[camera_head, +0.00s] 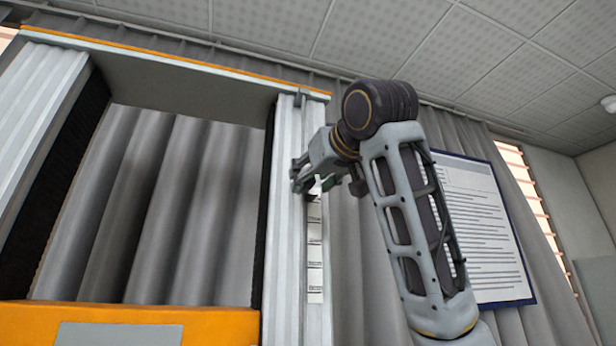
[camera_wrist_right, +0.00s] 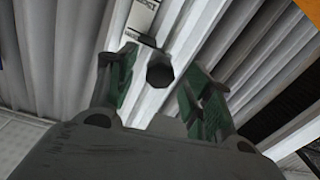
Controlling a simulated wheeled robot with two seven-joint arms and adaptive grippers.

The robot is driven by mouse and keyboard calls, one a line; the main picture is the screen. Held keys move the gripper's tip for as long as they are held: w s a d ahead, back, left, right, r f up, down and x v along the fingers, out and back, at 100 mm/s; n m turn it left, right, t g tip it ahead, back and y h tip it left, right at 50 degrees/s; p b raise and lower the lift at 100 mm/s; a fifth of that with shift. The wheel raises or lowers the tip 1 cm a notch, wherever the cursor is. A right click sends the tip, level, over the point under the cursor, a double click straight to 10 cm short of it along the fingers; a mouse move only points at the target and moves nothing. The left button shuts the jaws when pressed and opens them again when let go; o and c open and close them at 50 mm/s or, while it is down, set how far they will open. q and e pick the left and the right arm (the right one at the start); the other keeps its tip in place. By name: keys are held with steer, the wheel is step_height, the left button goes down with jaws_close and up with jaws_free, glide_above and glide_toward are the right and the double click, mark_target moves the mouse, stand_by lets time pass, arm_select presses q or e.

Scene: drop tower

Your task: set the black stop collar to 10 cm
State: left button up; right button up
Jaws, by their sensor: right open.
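My right gripper (camera_head: 312,180) is at the tower's right column, in front of its upper part. In the right wrist view its two green-padded fingers (camera_wrist_right: 160,85) are open and apart. A dark round knob (camera_wrist_right: 160,69) shows between the fingertips with gaps on both sides. It appears to be part of the black stop collar, whose body I cannot make out; in the head view the gripper hides that spot. The white scale strip (camera_head: 315,270) runs down the column below the gripper; its figures are too small to read. My left gripper is not in view.
The ribbed grey column (camera_head: 283,220) stands beside the opening of the tower frame. A small dark fitting (camera_head: 299,99) sits near its top. An orange crosspiece (camera_head: 30,320) spans the lower left. A framed notice (camera_head: 480,220) hangs right of my arm, before grey curtains.

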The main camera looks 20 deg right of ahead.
steer(key=shift+w+a+p, duration=0.1)
steer(key=shift+w+p, duration=0.2)
steer(key=shift+w, duration=0.95)
jaws_close()
